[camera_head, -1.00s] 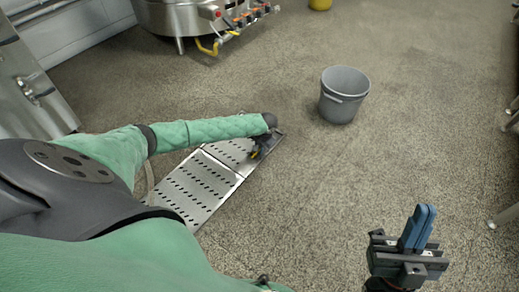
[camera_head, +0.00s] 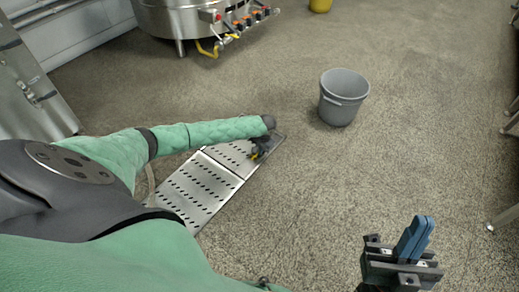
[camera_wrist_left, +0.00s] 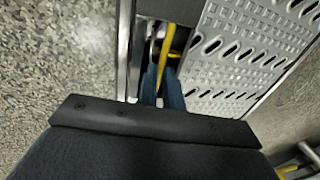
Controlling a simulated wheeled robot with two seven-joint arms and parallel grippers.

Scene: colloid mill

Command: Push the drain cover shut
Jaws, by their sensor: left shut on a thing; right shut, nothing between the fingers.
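The drain cover (camera_head: 195,187) is a perforated metal plate in sections, lying on the floor at left centre in the head view. Its slotted, raised-pattern surface (camera_wrist_left: 237,58) fills the upper right of the left wrist view. My left gripper (camera_wrist_left: 162,88) is at the far end of the cover in the head view (camera_head: 258,153). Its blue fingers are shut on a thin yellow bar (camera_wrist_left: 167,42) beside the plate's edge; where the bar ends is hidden. My right gripper (camera_head: 414,238) is shut and empty, above the floor at lower right.
A grey bucket (camera_head: 343,98) stands on the floor beyond the cover's far end, to the right. A steel vessel (camera_head: 195,18) with a yellow pipe is at the back. A yellow container (camera_head: 320,5) is at the top edge. The floor at centre right is clear.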

